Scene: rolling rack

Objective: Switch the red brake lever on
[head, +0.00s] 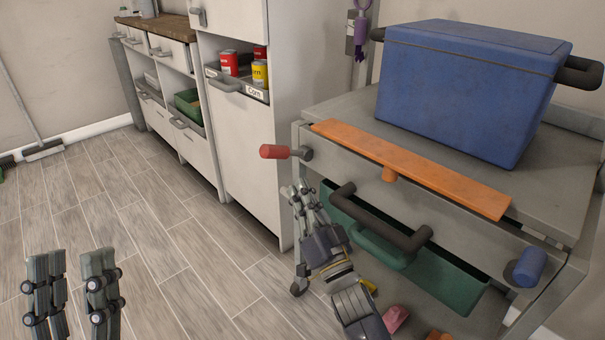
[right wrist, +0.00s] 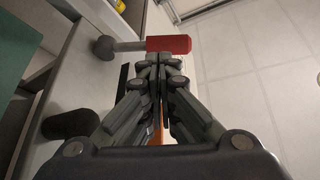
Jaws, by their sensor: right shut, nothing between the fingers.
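The red brake lever (head: 276,151) sticks out to the left from a grey pivot at the rack's upper left corner. In the right wrist view the red lever handle (right wrist: 168,44) lies just beyond my fingertips. My right gripper (head: 298,188) is below the lever in the head view, its fingers shut and empty; in the right wrist view its closed fingertips (right wrist: 160,60) are close under the handle. I cannot tell whether they touch it. My left gripper (head: 72,258) is open and empty at the lower left, over the floor, far from the lever.
The rolling rack (head: 335,108) carries a blue cooler (head: 460,85) and an orange board (head: 410,168). A dark handle (head: 380,215), a green bin (head: 345,212) and a blue knob (head: 529,267) are on its front. White cabinets (head: 240,140) stand behind.

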